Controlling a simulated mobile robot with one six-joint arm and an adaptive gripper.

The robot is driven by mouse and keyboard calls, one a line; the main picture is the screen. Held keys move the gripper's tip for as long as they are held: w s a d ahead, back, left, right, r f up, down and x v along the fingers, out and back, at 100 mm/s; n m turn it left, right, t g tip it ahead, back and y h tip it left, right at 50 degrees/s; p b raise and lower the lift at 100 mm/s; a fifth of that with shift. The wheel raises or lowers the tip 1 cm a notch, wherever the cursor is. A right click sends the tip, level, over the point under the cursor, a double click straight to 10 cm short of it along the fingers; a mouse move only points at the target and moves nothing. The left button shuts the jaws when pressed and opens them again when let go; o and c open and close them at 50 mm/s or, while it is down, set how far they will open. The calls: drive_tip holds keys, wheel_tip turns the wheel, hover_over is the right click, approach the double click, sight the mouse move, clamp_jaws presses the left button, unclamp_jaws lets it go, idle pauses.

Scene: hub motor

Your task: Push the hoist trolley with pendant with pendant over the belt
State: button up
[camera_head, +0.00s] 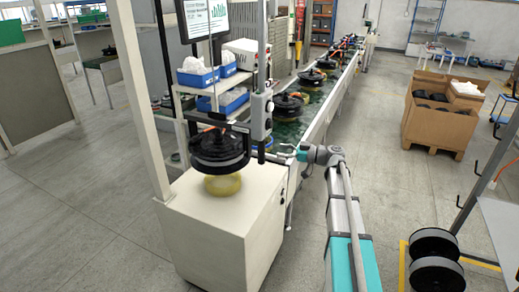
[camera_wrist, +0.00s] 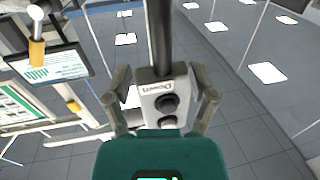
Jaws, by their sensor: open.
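The pendant (camera_head: 261,116) is a grey-white box with dark round buttons, hanging at the near end of the belt. In the wrist view the pendant (camera_wrist: 165,100), marked "Down", appears between my two fingers on a dark upright rod or cable. My gripper (camera_head: 287,151) is open, fingers (camera_wrist: 162,78) spread either side of it; I cannot tell whether they touch it. A black hub motor (camera_head: 215,149) hangs left of the pendant, above a yellow round piece (camera_head: 222,185) on a white cabinet (camera_head: 215,230). The hoist trolley itself is not clearly visible. The green belt (camera_head: 290,132) runs away behind.
More hub motors (camera_head: 288,105) sit along the belt. Blue bins (camera_head: 197,78) and a screen (camera_head: 203,18) stand left of it. A cardboard box (camera_head: 440,118) stands at the right, and black wheels (camera_head: 436,272) lie at the lower right. Floor between belt and box is clear.

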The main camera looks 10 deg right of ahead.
sight(262, 148)
drive_tip(key=shift+x, duration=3.85)
